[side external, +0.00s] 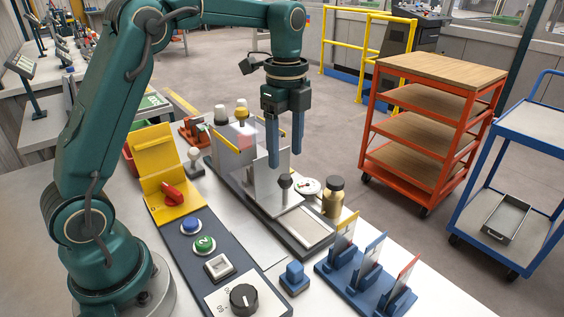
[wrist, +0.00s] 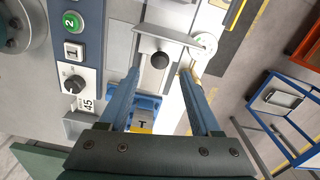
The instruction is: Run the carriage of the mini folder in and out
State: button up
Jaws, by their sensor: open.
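The mini folder stands on the table in the side view, with a long dark base, upright metal plates and a clear guard (side external: 236,138). Its carriage (side external: 277,198) is a light metal slide with a dark round knob (side external: 285,182) on top. The knob also shows in the wrist view (wrist: 159,60). My gripper (side external: 284,168) points down over the carriage, open and empty. In the wrist view the knob lies between and just beyond the fingertips (wrist: 160,75). I cannot tell the exact height of the fingertips over the knob. The far end of the folder is partly hidden behind its plates.
A brass-coloured bottle (side external: 333,197) and a white round dish (side external: 308,187) stand close right of the carriage. A blue rack (side external: 366,280) with upright cards and a blue block (side external: 294,278) are in front. A control panel (side external: 215,262) and yellow box (side external: 163,170) lie left.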

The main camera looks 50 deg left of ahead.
aim_at(285, 190)
jog(key=shift+m, duration=0.9)
notch_tip(285, 190, down, 10)
jog(key=shift+f, duration=0.1)
jog(key=shift+c, duration=0.2)
grip_shut()
jog(key=shift+a, duration=0.1)
dwell(0.7)
